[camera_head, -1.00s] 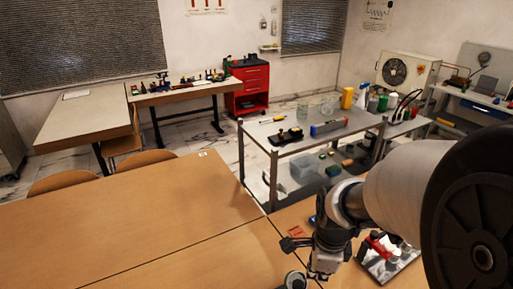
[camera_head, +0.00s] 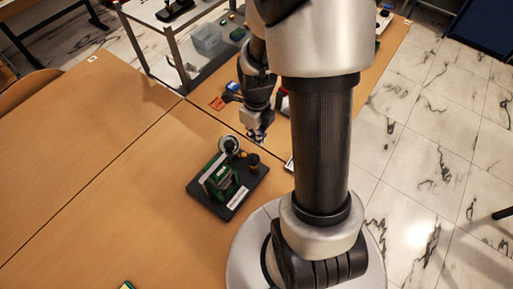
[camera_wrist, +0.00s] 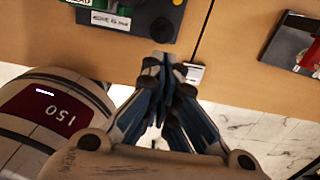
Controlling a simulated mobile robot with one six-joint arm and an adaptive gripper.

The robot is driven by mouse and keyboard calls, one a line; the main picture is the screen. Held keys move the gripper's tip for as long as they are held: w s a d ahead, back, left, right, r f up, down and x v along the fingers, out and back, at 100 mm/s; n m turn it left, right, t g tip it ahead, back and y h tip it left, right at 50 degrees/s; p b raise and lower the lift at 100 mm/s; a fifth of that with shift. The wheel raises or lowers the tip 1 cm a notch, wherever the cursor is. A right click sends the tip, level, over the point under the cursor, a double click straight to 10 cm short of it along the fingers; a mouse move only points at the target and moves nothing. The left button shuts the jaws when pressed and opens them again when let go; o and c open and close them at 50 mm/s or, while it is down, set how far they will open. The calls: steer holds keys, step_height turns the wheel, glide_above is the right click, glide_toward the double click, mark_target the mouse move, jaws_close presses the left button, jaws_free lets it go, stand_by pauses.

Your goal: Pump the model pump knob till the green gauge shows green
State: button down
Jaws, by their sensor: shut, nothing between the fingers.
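The model pump rig (camera_head: 203,198) stands on the table in the head view: a black base with a green body, a round gauge (camera_head: 229,145) at its far end, and a short dark upright knob (camera_head: 254,160) on its right side. The gauge's needle and face are too small to read.
Another rig with a red part (camera_wrist: 306,58) lies on the table to the right in the wrist view. A small white piece (camera_wrist: 193,73) sits at the table edge behind my fingertips. The table left of the pump rig is clear. A grey shelf trolley (camera_head: 165,45) stands beyond.

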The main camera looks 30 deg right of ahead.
mark_target(256, 161)
step_height(256, 161, down, 14)
steer(key=b, duration=0.4)
steer(key=shift+r, duration=0.25)
steer(key=shift+f, duration=0.15)
